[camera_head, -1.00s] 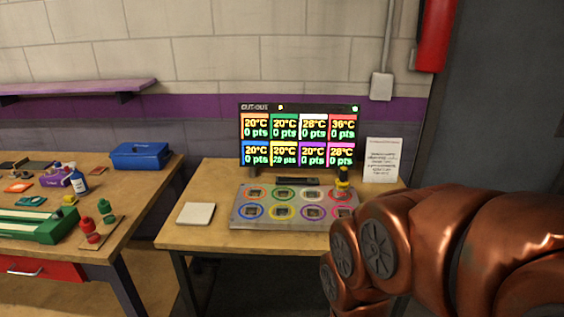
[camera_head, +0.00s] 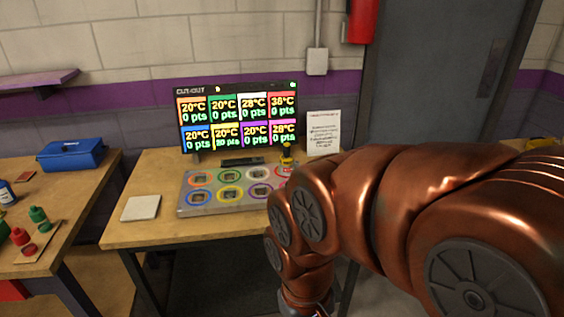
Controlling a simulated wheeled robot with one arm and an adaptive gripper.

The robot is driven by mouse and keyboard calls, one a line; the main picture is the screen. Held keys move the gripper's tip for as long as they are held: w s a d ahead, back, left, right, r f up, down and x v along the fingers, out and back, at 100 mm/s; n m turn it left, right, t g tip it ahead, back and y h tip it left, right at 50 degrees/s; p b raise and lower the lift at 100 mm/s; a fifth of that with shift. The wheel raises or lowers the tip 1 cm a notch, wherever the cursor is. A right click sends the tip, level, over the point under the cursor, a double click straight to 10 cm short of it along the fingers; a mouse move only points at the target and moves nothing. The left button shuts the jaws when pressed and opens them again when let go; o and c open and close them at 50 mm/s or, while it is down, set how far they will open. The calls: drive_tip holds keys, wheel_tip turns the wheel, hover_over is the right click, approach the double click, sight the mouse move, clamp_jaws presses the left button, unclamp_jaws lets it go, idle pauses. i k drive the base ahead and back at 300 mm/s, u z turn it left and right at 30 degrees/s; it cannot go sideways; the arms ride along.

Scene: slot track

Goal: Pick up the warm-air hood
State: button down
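A small upright object with a yellow top and dark body (camera_head: 287,155) stands at the top right of the grey panel (camera_head: 187,208), by the red ring. It may be the warm-air hood, but I cannot tell for sure. My copper arm covers the panel's right end and hides the object's surroundings. My arm bends down toward the bottom edge of the view, and my gripper is out of view.
The panel with several coloured rings lies on a wooden table (camera_head: 125,232), before a temperature screen (camera_head: 238,118). A pale square pad (camera_head: 141,208) lies left of the panel. A second bench with a blue box (camera_head: 72,155) is at left. A yellow item (camera_head: 540,143) shows at far right.

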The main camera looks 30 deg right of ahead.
sight(287, 167)
drive_tip(key=u, duration=0.05)
drive_tip(key=i, duration=1.35)
drive_tip(key=z, duration=0.1)
